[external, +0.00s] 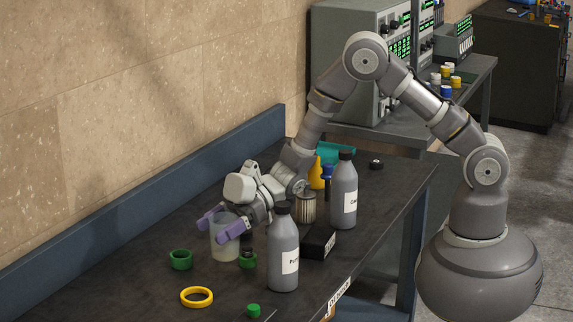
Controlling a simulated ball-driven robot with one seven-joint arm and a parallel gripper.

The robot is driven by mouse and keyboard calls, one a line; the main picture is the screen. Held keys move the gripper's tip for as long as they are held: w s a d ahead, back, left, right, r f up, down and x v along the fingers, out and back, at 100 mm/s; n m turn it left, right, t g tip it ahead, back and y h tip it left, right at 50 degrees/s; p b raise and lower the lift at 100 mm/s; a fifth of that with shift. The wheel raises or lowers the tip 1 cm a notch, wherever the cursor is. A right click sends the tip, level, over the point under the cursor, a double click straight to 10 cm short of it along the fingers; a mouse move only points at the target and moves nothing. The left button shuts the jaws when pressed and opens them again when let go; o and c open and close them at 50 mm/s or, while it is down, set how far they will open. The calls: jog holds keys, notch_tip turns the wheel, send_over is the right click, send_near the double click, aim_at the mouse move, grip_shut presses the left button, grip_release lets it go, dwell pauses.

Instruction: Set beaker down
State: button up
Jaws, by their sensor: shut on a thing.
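The beaker (224,252) is a pale, translucent cup with cloudy contents, near the left part of the dark bench (120,285). My gripper (222,227) has purple fingers and is shut on the beaker, one finger on each side near its rim. The beaker looks upright. Its base is at or close to the bench top; I cannot tell whether it touches. The near finger and the gripper body hide part of the beaker's rim.
Close by are green rings (181,260), a yellow ring (197,297), a small green cap (254,311) and a grey bottle (283,255). Another grey bottle (344,195), a ribbed cylinder (306,207) and a black box (318,242) stand right. The bench's left area is clear.

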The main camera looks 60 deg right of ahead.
aim_at(219, 256)
notch_tip(219, 256, down, 7)
jog(key=shift+w+f+b, duration=0.1)
jog(key=shift+b, duration=0.8)
jog(key=shift+f, duration=0.1)
jog(key=o, duration=0.9)
jog(key=shift+c, duration=0.2)
